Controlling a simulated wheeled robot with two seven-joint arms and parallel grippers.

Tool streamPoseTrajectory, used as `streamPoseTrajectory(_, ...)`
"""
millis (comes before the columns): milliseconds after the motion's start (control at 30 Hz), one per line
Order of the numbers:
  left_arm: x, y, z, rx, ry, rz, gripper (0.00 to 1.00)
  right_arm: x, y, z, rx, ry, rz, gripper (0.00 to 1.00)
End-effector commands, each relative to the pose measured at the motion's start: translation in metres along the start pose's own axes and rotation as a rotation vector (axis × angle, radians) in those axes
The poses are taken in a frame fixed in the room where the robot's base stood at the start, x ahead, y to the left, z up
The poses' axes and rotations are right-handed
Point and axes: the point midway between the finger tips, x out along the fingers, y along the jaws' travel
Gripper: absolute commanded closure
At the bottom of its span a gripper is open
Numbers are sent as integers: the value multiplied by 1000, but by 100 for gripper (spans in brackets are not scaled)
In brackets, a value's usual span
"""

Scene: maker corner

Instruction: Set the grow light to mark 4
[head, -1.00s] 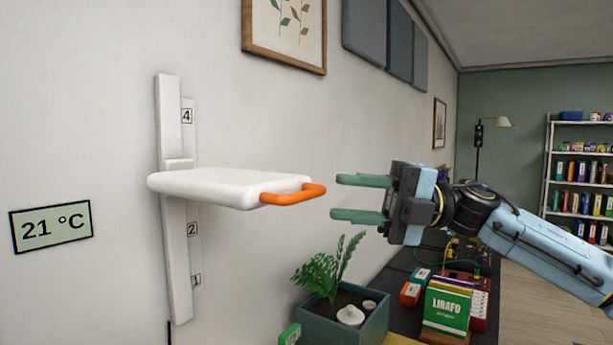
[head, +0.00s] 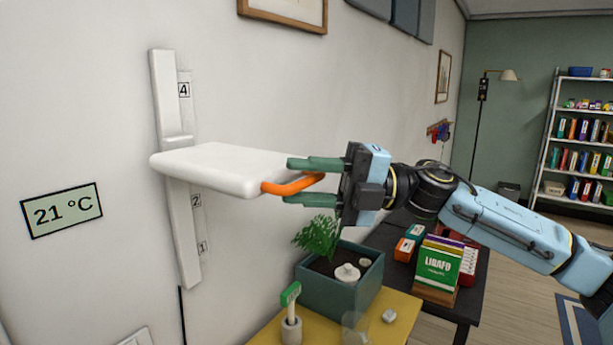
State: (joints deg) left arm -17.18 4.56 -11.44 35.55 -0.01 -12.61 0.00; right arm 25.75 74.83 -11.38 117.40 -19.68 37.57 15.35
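The grow light is a white flat panel (head: 215,167) on a white vertical wall rail (head: 165,95). Its orange handle (head: 283,188) sticks out at the right end. The rail's scale shows marks 4 (head: 184,90), 2 (head: 196,201) and 1 (head: 202,247); the panel is between marks 2 and 4, and hides the spot where a mark 3 could be. My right gripper (head: 305,181) is open, with one green finger above the handle and one below it. The fingers look apart, not closed on it. My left gripper is not in view.
Below stands a yellow table (head: 385,333) with a teal planter (head: 325,290) holding a fern, a green-topped tool in a holder (head: 290,312) and a clear glass (head: 355,328). A dark table (head: 470,302) with boxes is behind. A temperature display (head: 62,210) hangs at left.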

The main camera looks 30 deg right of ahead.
Motion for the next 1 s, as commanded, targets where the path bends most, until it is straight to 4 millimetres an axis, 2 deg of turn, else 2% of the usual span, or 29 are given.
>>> streamPoseTrajectory(133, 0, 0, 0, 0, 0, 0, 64, 0, 0, 0, 0, 0, 0, 68)
streamPoseTrajectory(300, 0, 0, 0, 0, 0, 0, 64, 0, 0, 0, 1, 0, 0, 90)
streamPoseTrajectory(400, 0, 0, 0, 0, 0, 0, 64, 0, 0, 0, 1, 0, 0, 100)
streamPoseTrajectory(733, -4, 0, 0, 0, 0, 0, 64, 0, 5, 1, 0, 0, 0, 100)
streamPoseTrajectory(867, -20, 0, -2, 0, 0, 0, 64, 2, 25, 3, -1, 0, 0, 100)
streamPoseTrajectory(933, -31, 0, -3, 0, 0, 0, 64, 2, 43, 6, -4, -6, -2, 100)
streamPoseTrajectory(1000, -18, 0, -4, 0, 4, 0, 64, -8, 54, 8, -8, -31, -8, 100)
